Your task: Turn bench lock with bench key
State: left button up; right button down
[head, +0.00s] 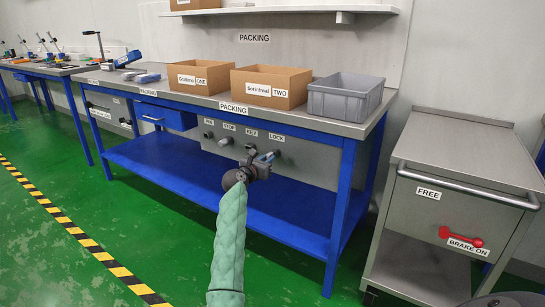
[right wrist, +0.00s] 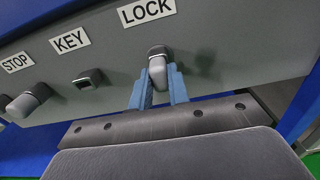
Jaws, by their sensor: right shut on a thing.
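My right gripper (head: 267,157) is at the grey panel under the bench, below the LOCK label (right wrist: 146,11). In the right wrist view its two blue fingers (right wrist: 159,88) are shut on a grey piece, which looks like the bench key (right wrist: 158,68), right at the lock position. The lock itself is mostly hidden behind this piece, so I cannot tell how deep the key sits or how far it is turned. Under the KEY label (right wrist: 70,40) a square dark holder (right wrist: 88,79) looks empty. My left gripper is not in view.
A grey STOP knob (right wrist: 30,98) sticks out left of the key holder. The blue bench leg (head: 340,215) stands right of the panel. Two cardboard boxes and a grey crate (head: 345,98) stand on the bench top. A metal cart (head: 455,200) with a red brake handle stands at right.

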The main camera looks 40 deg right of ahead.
jog(key=c, duration=1.3)
grip_release()
jog(key=shift+d, duration=0.15)
jog(key=shift+o, duration=0.2)
jog(key=shift+r, duration=0.1)
